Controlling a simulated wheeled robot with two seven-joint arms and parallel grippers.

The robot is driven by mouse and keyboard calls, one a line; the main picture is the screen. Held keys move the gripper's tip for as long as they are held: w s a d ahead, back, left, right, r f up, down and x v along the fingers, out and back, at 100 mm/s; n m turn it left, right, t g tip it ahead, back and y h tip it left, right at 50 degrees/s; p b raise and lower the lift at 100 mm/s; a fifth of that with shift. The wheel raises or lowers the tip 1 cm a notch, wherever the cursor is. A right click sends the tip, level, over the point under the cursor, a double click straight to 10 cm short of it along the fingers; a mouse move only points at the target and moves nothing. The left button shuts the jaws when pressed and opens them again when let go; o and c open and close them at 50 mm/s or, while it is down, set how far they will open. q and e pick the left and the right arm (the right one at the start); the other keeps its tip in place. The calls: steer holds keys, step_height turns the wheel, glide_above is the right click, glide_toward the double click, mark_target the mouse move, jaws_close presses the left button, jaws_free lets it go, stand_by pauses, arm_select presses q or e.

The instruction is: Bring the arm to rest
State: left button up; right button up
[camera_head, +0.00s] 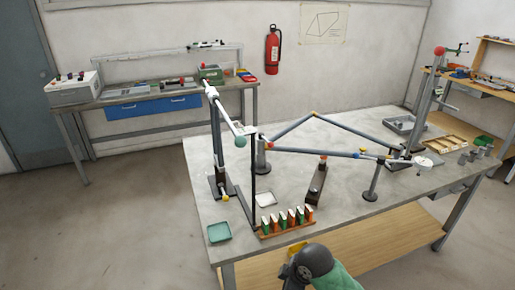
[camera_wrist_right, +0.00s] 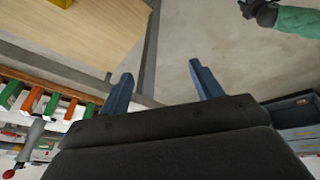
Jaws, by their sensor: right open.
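My right gripper (camera_wrist_right: 161,68) shows in the right wrist view with its two dark blue fingers wide apart. Nothing is between them; only the floor and a table leg show beyond. In the head view, a dark rounded arm part with a green section (camera_head: 318,264) comes in at the bottom edge, just in front of the table's near edge; its fingers are hidden there. A dark part with a green sleeve (camera_wrist_right: 270,14) shows at the top right of the wrist view. My left gripper is not identifiable in either view.
The grey table (camera_head: 340,215) holds a rack of green and orange blocks (camera_head: 286,221) at its near edge, also in the wrist view (camera_wrist_right: 45,100). Green (camera_head: 219,232) and white (camera_head: 266,199) trays and a frame of bars (camera_head: 320,152) stand on it. A wooden shelf (camera_head: 355,250) is below.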

steer(key=s+d+f+m+t+h, duration=0.1)
steer(key=s+d+f+m+h, duration=0.1)
steer(key=s+d+m, duration=0.65)
steer(key=s+d+f+m+h, duration=0.1)
steer(key=s+d+f+m, duration=0.3)
steer(key=s, duration=0.7)
steer(key=s+f+b+x, duration=0.1)
steer(key=s+x, duration=0.2)
steer(key=x, duration=1)
steer(key=s+d+f+x, duration=0.1)
steer(key=s+x, duration=0.2)
steer(key=x, duration=1)
arm_select(q)
steer(key=shift+g, duration=0.3)
steer(key=r, duration=0.1)
steer(key=d+r+b, duration=0.1)
steer(key=r, duration=0.1)
steer(key=w+d+r, duration=0.1)
steer(key=shift+d+r, duration=0.1)
steer(key=shift+r, duration=0.2)
arm_select(e)
steer(key=s+f, duration=0.4)
steer(key=f, duration=0.7)
steer(key=s+a+f+g, duration=0.1)
steer(key=s+f, duration=0.2)
steer(key=f, duration=0.8)
steer(key=shift+s+f+g, duration=0.3)
steer(key=shift+s+f, duration=0.05)
